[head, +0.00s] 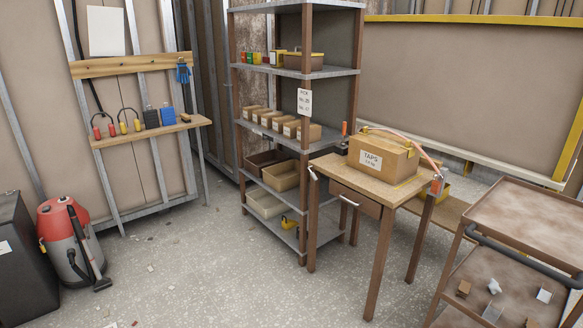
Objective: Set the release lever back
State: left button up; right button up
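No part is clearly recognisable as the release lever. A small wooden table (336,164) holds a cardboard box labelled TAPS (378,158). A pale orange band (412,142) arches over the box towards an orange-red fitting (437,185) at the table's right corner. Another orange-red upright piece (344,129) stands at the table's back left. A small pale metal piece (313,174) sticks out at the table's left corner. Which of these, if any, is the lever I cannot tell. Neither of my grippers is in view.
A shelf rack (304,150) with cartons and bins stands behind the table. A rusty brown cart (525,222) is at right. A red and grey vacuum (69,240) and a dark cabinet (22,270) stand at left. The floor between is open, with small scraps.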

aim_at(312, 174)
jog(key=i+z, duration=0.15)
jog(key=i, duration=0.65)
jog(key=i+j+z, duration=0.1)
jog(key=i+j, duration=0.15)
jog(key=i, duration=0.5)
